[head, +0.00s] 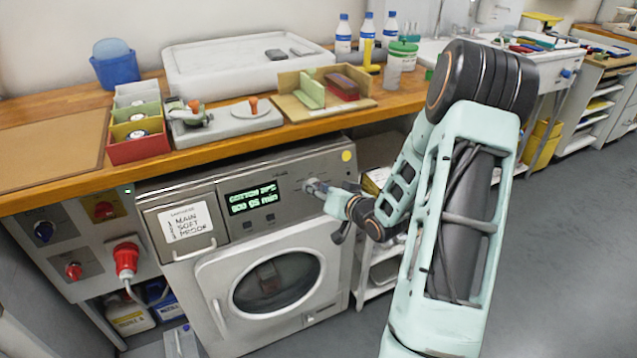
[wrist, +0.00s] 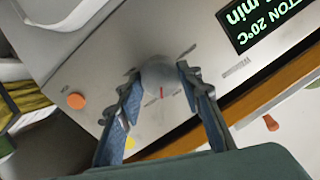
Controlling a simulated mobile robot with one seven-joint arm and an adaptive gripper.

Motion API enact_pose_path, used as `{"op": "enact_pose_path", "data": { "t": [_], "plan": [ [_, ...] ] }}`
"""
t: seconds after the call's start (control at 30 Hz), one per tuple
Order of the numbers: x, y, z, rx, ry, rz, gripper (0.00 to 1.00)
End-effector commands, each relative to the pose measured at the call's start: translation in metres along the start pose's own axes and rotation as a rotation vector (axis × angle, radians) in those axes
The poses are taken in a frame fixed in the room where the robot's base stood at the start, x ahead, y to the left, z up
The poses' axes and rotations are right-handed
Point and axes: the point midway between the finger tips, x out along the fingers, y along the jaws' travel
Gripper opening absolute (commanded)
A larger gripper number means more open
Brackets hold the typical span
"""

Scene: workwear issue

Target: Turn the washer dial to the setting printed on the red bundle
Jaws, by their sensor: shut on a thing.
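The washer (head: 205,285) stands under the wooden counter, with its door closed. Its dial (wrist: 160,76) is a round grey knob with a red mark, on the right of the panel. My gripper (head: 318,187) is shut on the dial, with one blue-padded finger on each side in the wrist view (wrist: 158,85). The lit display (head: 252,199) shows green text reading COTTON 20°C, with a second line ending in min; part of it also shows in the wrist view (wrist: 262,18). I cannot pick out a red bundle with readable print for certain.
A red, yellow and green stack of bins (head: 138,150) stands on the counter (head: 50,188). A wooden tray (head: 318,108) holds green and dark red items. A labelled drawer (head: 188,225) is on the washer's left. The grey floor (head: 560,240) on the right is clear.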

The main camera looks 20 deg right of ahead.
Motion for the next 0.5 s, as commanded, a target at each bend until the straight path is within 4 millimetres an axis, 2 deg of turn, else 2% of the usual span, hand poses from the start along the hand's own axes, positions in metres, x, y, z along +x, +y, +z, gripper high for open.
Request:
{"op": "enact_pose_path", "data": {
  "t": [0.2, 0.5],
  "plan": [
    [-0.0007, 0.0003, -0.001, 0.113, 0.006, -0.007, 0.09],
    [-0.0002, 0.0008, 0.0001, 0.176, 0.011, -0.012, 0.09]
  ]
}}
